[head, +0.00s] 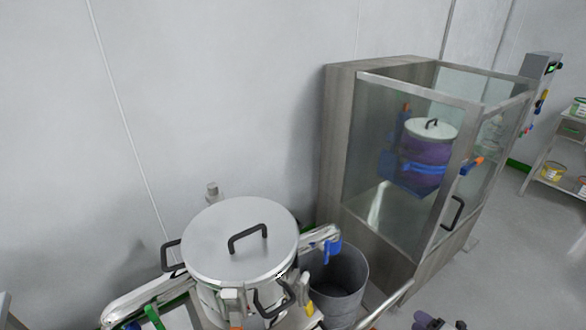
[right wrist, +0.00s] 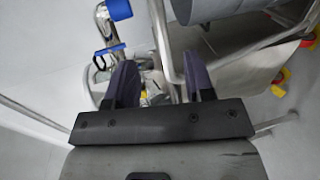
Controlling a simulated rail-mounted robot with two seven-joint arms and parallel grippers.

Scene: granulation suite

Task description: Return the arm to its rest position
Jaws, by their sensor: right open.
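My right gripper (head: 438,322) shows as a small dark shape at the bottom edge of the head view, right of the steel vessel and over the floor. In the right wrist view its two dark fingers (right wrist: 159,75) stand wide apart with nothing held between them. Steel tubing and a blue-handled part (right wrist: 110,50) lie beyond the left finger; how far away they are I cannot tell. My left gripper is not seen in either view.
A lidded steel vessel (head: 215,246) with black handles stands at the lower middle, beside a grey bucket (head: 340,290). A glass-walled cabinet (head: 385,225) holds a purple-and-white container (head: 430,152). A shelf (head: 560,185) stands far right. Floor (head: 525,270) is clear at lower right.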

